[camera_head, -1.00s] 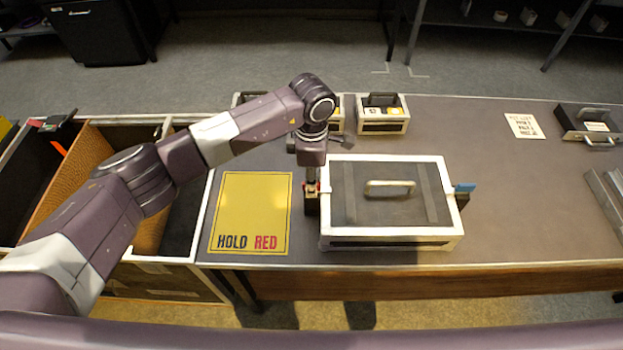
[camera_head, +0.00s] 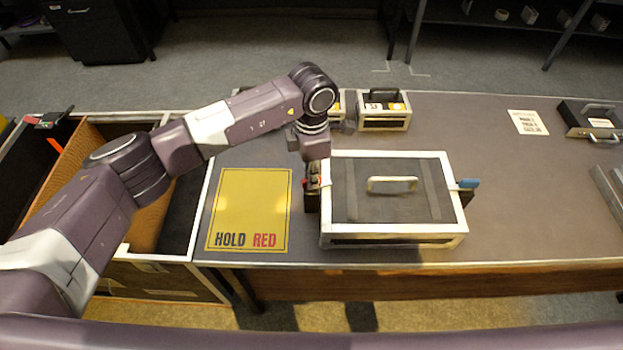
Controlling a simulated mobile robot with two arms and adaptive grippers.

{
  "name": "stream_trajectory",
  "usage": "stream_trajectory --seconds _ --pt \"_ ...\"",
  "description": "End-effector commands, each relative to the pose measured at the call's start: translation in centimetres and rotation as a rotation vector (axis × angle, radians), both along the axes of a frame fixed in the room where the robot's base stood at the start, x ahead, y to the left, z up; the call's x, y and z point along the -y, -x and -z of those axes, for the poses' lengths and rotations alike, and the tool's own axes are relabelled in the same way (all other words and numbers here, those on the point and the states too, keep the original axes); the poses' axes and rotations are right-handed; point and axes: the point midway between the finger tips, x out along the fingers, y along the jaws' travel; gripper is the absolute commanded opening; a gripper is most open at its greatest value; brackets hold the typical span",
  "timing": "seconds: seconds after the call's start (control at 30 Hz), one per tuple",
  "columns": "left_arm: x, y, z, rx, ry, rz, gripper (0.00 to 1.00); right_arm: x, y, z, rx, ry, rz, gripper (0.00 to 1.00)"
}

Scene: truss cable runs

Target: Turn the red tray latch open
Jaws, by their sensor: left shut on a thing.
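A dark-lidded tray box (camera_head: 392,210) with a white frame and a pale handle on top stands on the bench right of the yellow mat. The red latch (camera_head: 312,183) is on its left side, only partly visible as a small bit of red. My left gripper (camera_head: 313,186) reaches down to that side from above and is shut on the red latch. My wrist and gripper body hide most of the latch, so its angle cannot be told. A blue latch (camera_head: 468,184) sticks out on the box's right side. My right gripper is out of view.
A yellow mat marked HOLD RED (camera_head: 249,205) lies left of the box. Small cases (camera_head: 383,118) stand behind, and a dark case (camera_head: 590,122) is at the far right. Open bins with a brown divider (camera_head: 70,165) are at the left.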

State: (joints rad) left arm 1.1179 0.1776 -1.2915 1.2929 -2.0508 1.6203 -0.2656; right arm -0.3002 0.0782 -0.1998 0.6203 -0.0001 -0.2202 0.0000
Motion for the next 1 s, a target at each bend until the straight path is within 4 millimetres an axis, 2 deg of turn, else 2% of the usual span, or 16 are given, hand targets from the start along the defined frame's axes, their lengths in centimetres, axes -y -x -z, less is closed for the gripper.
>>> stream_trajectory --seconds 0.03,0.3,1.0 --pt "0.0 -0.1 0.3 0.004 0.000 -0.042 0.00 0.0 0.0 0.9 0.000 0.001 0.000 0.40" --pt "-0.1 -0.2 0.3 0.004 0.000 -0.299 0.00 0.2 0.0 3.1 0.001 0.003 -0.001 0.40" --pt "0.0 -0.1 0.2 0.004 0.002 -0.957 0.00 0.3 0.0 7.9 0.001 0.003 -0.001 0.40"
